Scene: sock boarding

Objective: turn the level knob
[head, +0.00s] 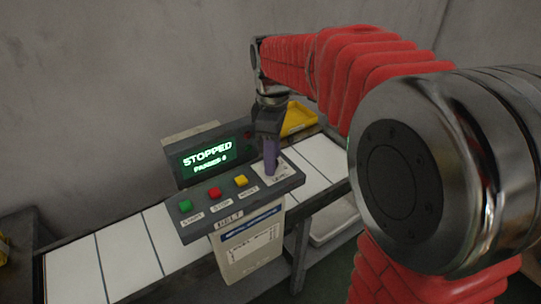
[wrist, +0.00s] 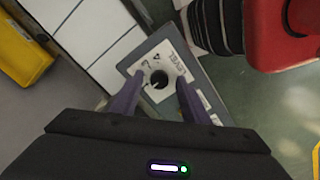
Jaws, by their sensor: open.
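The level knob (wrist: 158,79) is a small round black knob on a white label plate at the end of the control panel. In the wrist view it sits between the two purple fingers of my gripper (wrist: 157,97), which are open and apart from it on both sides. In the head view my gripper (head: 270,158) points down over the white label plate (head: 277,174) at the panel's right end, and its fingers hide the knob. The control panel (head: 215,186) carries green, red and yellow buttons.
A display (head: 208,156) behind the buttons reads STOPPED. A belt of white panels (head: 120,262) runs beneath the control panel. A yellow bin (head: 298,117) stands behind my gripper. A paper sheet (head: 250,248) hangs on the panel's front.

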